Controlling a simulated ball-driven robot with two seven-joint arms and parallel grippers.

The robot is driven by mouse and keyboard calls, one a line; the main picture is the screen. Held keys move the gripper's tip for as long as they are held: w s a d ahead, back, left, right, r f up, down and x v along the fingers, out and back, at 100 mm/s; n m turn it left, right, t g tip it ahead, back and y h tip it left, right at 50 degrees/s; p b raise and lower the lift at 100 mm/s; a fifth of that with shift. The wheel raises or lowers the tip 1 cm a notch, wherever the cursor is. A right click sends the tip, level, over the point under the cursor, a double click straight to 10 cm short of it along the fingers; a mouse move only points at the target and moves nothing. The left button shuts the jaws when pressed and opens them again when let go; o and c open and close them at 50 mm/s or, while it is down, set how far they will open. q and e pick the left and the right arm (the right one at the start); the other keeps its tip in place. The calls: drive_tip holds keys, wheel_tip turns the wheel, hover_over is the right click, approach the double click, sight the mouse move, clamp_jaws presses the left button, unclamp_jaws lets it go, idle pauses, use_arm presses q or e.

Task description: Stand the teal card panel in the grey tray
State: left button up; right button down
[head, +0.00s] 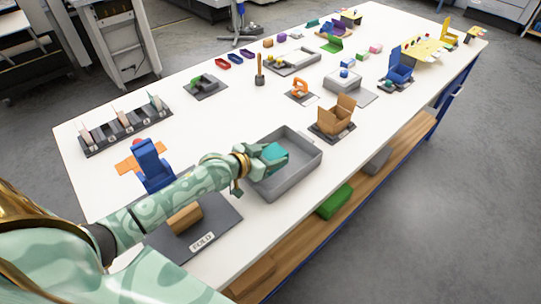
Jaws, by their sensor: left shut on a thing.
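The teal card panel (275,155) is at the left part of the grey tray (299,176), tilted, with its near-left end hidden by my gripper. My left gripper (258,161) is shut on the panel, at the tray's left rim. I cannot tell whether the panel's lower edge touches the tray floor. The rest of the tray looks empty. My right gripper is not in view.
An open cardboard box (335,118) stands just behind the tray. A dark mat with a brown block (185,219) lies in front, under my left arm. A blue holder (152,165) and a slotted rack (127,130) stand at left. White table shows between them.

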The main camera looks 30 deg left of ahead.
use_arm(q)
drive_tip(key=shift+f+b, duration=0.35)
drive_tip(key=shift+f, duration=0.25)
drive_tip(key=o, duration=1)
drive_tip(key=shift+c, duration=0.2)
drive_tip(key=shift+r, duration=0.35)
drive_tip(key=p+v, duration=0.3)
drive_tip(key=v, duration=0.9)
drive_tip(key=shift+r, duration=0.3)
